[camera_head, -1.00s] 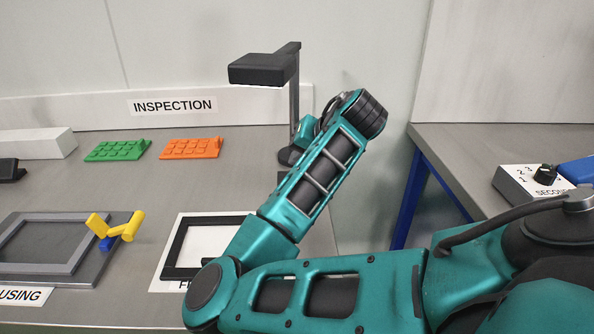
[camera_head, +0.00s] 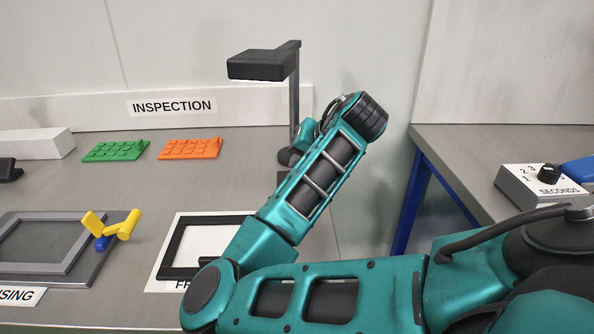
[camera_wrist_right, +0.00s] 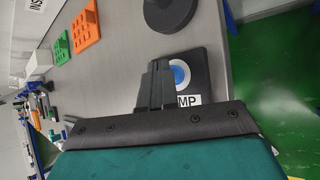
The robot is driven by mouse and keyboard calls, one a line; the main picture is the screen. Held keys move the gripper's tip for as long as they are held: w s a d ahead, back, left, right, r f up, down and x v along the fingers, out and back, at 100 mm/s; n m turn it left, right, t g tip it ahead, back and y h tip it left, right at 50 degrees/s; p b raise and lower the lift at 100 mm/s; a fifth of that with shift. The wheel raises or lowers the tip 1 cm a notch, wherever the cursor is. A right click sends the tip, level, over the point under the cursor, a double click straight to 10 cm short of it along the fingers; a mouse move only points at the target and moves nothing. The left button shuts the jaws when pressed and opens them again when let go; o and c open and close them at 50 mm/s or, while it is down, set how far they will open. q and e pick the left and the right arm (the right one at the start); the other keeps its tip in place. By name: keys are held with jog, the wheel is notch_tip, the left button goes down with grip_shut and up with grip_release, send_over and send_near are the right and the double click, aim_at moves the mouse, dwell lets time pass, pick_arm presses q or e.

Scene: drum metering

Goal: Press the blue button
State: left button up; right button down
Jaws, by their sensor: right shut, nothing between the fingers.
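A white label whose visible letters read "MP" (camera_wrist_right: 188,100) lies on the plate. My right gripper (camera_wrist_right: 158,66) is shut and empty; its black fingers stand just left of the button and cover part of it. I cannot tell whether they touch it. In the head view my right arm hides the button and most of the gripper. My left gripper is not in view.
A black lamp (camera_head: 265,66) stands on a round base (camera_wrist_right: 170,10) beside the plate. Green (camera_head: 115,150) and orange (camera_head: 190,148) studded plates lie on the bench. A seconds dial box (camera_head: 535,183) sits on the right-hand table. A gap separates the two tables.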

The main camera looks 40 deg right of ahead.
jog(key=shift+f, duration=0.15)
jog(key=shift+r, duration=0.7)
notch_tip(320, 180, up, 6)
jog(key=p, duration=0.2)
dwell(0.5)
dwell(0.3)
